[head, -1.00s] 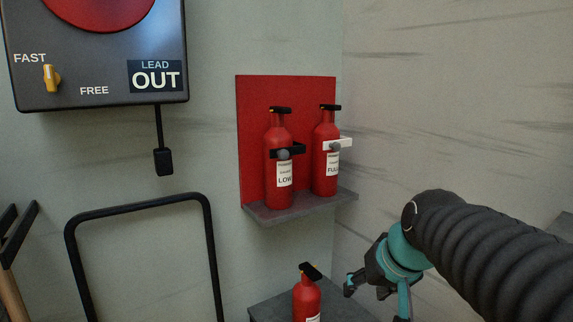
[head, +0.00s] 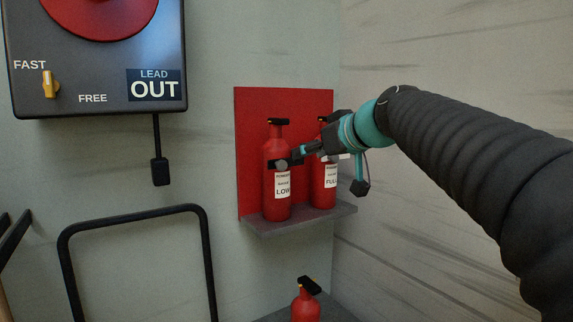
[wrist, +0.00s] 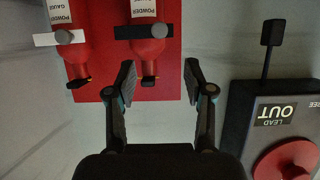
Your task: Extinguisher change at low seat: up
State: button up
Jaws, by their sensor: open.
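The red extinguisher labelled LOW (head: 277,190) stands upright on the wall shelf, with a dark strap and round grey knob (head: 281,166) across its front. It also shows upside down in the wrist view (wrist: 147,10). The FULL extinguisher (head: 324,178) stands to its right, partly hidden by my gripper; the wrist view shows its white strap (wrist: 44,40). My gripper (wrist: 158,80) is open and empty. In the head view it is in front of the FULL extinguisher, with a finger reaching left near the LOW one's knob. I cannot tell whether they touch.
A red backboard (head: 250,120) and grey shelf (head: 295,222) hold both extinguishers. A third red extinguisher (head: 306,309) stands lower, beneath the shelf. A dark panel marked LEAD OUT (head: 110,60) and a black tubular frame (head: 135,220) are on the left. The right wall is close to my arm.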

aim_at(283, 164)
jog(key=x, duration=1.2)
jog(key=shift+p, duration=0.3)
grip_shut()
